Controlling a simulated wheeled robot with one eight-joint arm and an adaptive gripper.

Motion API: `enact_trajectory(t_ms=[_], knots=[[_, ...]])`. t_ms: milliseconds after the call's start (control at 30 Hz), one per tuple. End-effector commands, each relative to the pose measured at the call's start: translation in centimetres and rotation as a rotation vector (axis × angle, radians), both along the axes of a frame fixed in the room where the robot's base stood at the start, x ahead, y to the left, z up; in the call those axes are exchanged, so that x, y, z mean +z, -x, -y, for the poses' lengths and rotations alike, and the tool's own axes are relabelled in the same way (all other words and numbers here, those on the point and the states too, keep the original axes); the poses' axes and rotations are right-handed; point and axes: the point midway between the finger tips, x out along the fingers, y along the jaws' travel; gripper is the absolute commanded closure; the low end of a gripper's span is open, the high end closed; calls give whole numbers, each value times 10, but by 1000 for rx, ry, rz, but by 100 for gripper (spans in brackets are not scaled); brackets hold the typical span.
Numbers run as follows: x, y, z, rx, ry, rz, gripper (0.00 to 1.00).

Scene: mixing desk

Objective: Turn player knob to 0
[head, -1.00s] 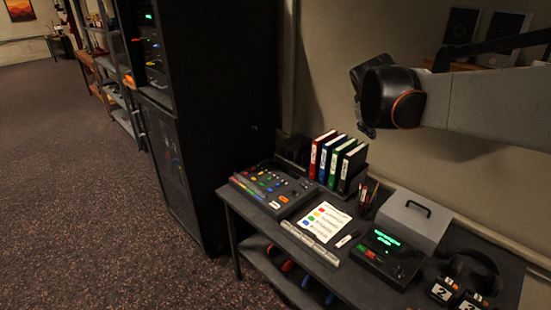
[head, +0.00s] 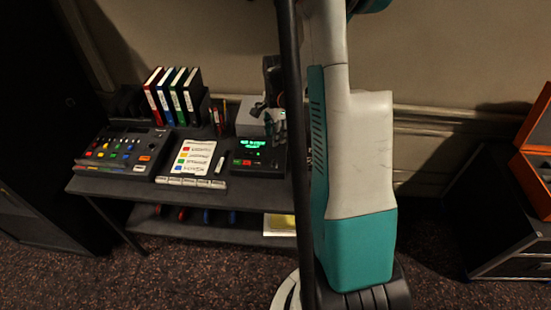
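The grey mixing console (head: 122,150) with coloured buttons sits at the left end of the desk. A black device with a lit green display (head: 256,147) and a red button stands at the right of the desk, partly behind my arm. Its display text is too small to read. I cannot tell which knob is the player knob or where it points. My gripper (head: 274,124) hangs over the desk's back right, in front of the grey case and above the display device. It looks small and dark, and its fingers cannot be made out as open or shut.
The desk (head: 110,184) also holds several upright binders (head: 178,93), a colour-coded sheet (head: 195,158), a pen cup (head: 219,118) and a grey case (head: 249,123). My arm's links block the desk's right end. A black case with an orange box (head: 538,150) stands far right.

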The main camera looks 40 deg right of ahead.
Motion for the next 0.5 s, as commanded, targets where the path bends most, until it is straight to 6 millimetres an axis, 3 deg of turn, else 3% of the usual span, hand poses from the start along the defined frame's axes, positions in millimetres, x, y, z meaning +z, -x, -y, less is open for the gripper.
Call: enact_trajectory(t_ms=[167, 500], knots=[[-19, 0, 0, -11, -3, -1, 64], [-84, -4, 1, -8, -2, -1, 64]])
